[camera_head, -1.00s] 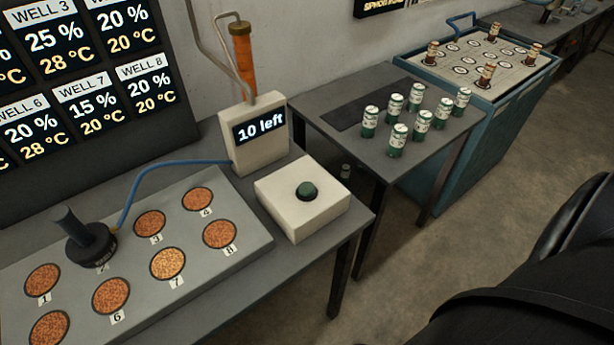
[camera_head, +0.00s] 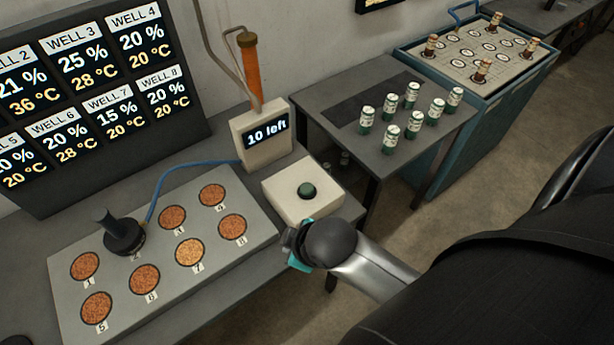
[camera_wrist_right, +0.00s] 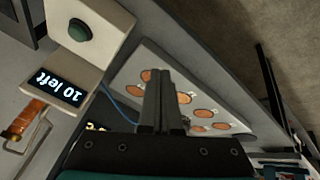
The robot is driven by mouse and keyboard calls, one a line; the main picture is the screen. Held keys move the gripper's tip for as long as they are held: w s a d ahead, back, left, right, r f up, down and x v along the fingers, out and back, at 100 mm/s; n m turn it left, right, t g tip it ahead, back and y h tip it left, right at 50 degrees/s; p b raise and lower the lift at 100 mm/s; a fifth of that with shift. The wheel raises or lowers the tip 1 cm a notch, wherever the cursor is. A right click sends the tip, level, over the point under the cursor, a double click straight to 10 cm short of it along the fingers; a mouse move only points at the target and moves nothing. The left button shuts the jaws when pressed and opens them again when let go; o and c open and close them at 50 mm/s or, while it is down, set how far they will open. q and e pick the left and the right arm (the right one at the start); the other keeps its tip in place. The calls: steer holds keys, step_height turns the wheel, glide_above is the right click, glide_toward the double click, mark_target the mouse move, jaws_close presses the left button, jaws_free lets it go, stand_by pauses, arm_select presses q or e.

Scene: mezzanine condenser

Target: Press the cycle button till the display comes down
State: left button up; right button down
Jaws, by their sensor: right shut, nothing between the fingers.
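The cycle button (camera_head: 307,191) is a dark green round knob on a cream box (camera_head: 290,207) at the desk's right end. The small display (camera_head: 265,133) behind it reads "10 left". In the right wrist view the button (camera_wrist_right: 79,30) is at the upper left and the display (camera_wrist_right: 56,87) below it. My right gripper (camera_head: 297,246) is at the front edge of the cream box, apart from the button; its fingertips are mostly hidden in the head view. The right wrist view shows its fingers (camera_wrist_right: 160,85) shut and empty. My left gripper is not in view.
A grey plate (camera_head: 150,315) with numbered wells and a black-handled tool (camera_head: 124,236) lies left of the box. A blue hose runs behind. Green-white cans (camera_head: 390,138) stand on a table at right. A large screen (camera_head: 90,100) lists well readings.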

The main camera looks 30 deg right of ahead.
steer(key=w+a+r+n+t, duration=0.1)
steer(key=w+r+n, duration=0.2)
steer(key=w+n, duration=0.2)
steer(key=n+t+p, duration=0.1)
steer(key=n+t, duration=0.1)
steer(key=n, duration=1.4)
glide_above(309, 191)
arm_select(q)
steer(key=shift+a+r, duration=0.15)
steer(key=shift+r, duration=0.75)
arm_select(e)
steer(key=shift+d+r+y, duration=0.1)
steer(key=shift+y, duration=0.3)
step_height(309, 191, down, 8)
steer(key=b, duration=0.8)
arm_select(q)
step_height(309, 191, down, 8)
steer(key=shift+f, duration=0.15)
arm_select(e)
steer(key=shift+f, duration=0.4)
steer(key=shift+f, duration=0.15)
steer(key=shift+f, duration=0.3)
